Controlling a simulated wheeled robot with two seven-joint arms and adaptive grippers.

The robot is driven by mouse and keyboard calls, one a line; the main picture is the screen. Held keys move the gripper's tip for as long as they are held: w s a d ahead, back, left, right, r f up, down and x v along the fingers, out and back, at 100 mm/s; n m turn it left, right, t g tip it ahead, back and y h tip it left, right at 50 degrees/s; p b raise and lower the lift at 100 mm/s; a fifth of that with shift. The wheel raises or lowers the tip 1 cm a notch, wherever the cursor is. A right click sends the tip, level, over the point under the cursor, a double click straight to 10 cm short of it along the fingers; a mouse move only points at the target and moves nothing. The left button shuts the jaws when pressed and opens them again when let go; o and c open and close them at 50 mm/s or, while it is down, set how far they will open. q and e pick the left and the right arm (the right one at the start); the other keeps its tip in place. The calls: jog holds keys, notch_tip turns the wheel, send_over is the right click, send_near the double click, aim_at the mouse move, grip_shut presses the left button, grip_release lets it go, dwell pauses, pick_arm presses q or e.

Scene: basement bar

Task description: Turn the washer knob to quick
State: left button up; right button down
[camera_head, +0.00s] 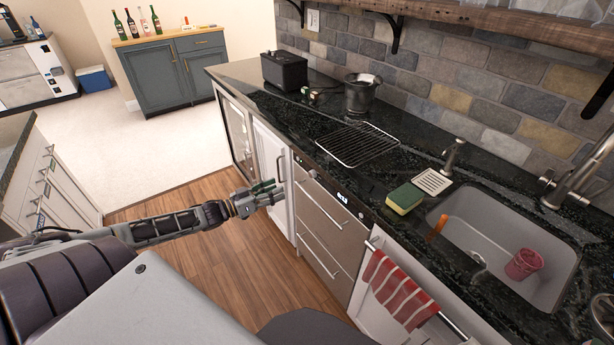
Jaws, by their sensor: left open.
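The washer (325,225) appears to be the steel-fronted unit under the black counter, with a small lit display (342,198) in its top strip. Small round shapes on that strip may be knobs, but they are too small to read, and I cannot tell any setting. My left gripper (274,190) is open and empty. It is in front of the white cabinet door, just left of the steel front and apart from the display. My right gripper is not in view.
A red-striped towel (396,290) hangs on a bar right of the steel unit. The counter holds a sink (540,262), a sponge (404,198), a wire rack (357,144), a metal bucket (362,97) and a black toaster (284,70). The wooden floor (225,255) is clear.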

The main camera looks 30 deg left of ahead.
pick_arm(q)
jog(key=shift+w+d, duration=0.1)
jog(key=shift+w, duration=0.05)
jog(key=b, duration=0.2)
send_near(310, 176)
jog(key=shift+x, duration=3.6)
jog(key=shift+w+d+r+b, duration=0.2)
jog(key=shift+w+d+b, duration=0.15)
jog(key=shift+w, duration=0.25)
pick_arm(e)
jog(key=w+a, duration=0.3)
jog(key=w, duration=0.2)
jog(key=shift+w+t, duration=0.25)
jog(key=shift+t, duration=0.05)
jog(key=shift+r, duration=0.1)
pick_arm(q)
jog(key=shift+c, duration=0.3)
jog(key=c, duration=1)
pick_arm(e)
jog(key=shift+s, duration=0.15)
